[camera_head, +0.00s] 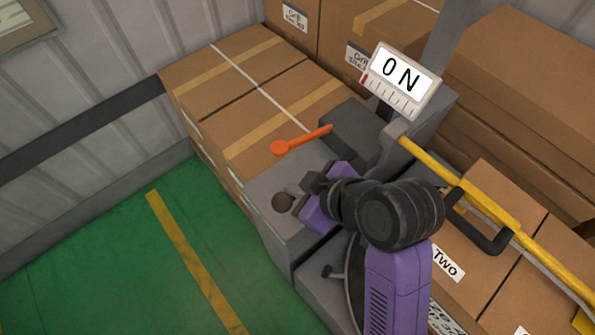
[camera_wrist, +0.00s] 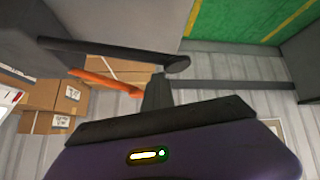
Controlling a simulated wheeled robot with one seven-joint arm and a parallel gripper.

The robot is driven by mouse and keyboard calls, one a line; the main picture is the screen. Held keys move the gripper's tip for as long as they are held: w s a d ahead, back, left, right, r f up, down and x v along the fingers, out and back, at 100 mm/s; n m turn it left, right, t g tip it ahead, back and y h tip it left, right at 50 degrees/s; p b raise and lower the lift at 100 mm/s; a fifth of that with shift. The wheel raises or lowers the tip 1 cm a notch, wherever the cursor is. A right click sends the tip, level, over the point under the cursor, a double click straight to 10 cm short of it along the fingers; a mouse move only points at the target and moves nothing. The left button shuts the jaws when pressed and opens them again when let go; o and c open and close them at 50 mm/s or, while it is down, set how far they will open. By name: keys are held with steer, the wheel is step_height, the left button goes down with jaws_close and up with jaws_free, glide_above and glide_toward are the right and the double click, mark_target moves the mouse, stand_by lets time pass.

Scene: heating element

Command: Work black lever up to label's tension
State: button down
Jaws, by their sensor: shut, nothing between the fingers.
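The black lever shows its round knob (camera_head: 283,202) on the front of the grey machine (camera_head: 270,235). In the wrist view the black lever (camera_wrist: 115,53) runs across the upper middle and ends in its knob at the right. My gripper (camera_head: 311,187) is shut and empty, close beside the knob; in the wrist view its fingertips (camera_wrist: 157,85) point at the lever just short of the knob. I cannot tell whether they touch. The white label panel (camera_head: 400,80) reads "ON" above a tick scale, with a red mark at the scale's left end.
An orange lever (camera_head: 300,140) sticks out left from the machine, above my gripper. A yellow bar (camera_head: 480,205) with a black handle (camera_head: 485,235) runs along the right. Cardboard boxes (camera_head: 240,85) stand behind. The green floor (camera_head: 120,260) at lower left is clear.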

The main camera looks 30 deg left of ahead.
steer(key=shift+s+a+f, duration=0.25)
steer(key=shift+s, duration=0.25)
steer(key=shift+r, duration=0.2)
steer(key=shift+w+d+r+p, duration=0.1)
steer(key=shift+w+r+p, duration=0.2)
steer(key=shift+r+p, duration=0.35)
steer(key=shift+w+d+r+p, duration=0.1)
steer(key=shift+w+r+p, duration=0.15)
steer(key=shift+r+p, duration=0.4)
steer(key=shift+w+d+r+p, duration=0.15)
steer(key=shift+w+r+p, duration=0.2)
steer(key=shift+r+p, duration=0.35)
steer(key=shift+w+d+r+p, duration=0.15)
steer(key=shift+w+r+p, duration=0.3)
steer(key=shift+r, duration=0.3)
steer(key=shift+w+d+r+p, duration=0.15)
steer(key=shift+w+r+p, duration=0.15)
steer(key=shift+r+p, duration=0.4)
steer(key=r+p, duration=0.1)
steer(key=w+r+p, duration=0.1)
steer(key=r, duration=0.1)
steer(key=w+r+p, duration=0.1)
steer(key=shift+d+r+p, duration=0.3)
steer(key=shift+r+p, duration=0.05)
steer(key=shift+p, duration=0.05)
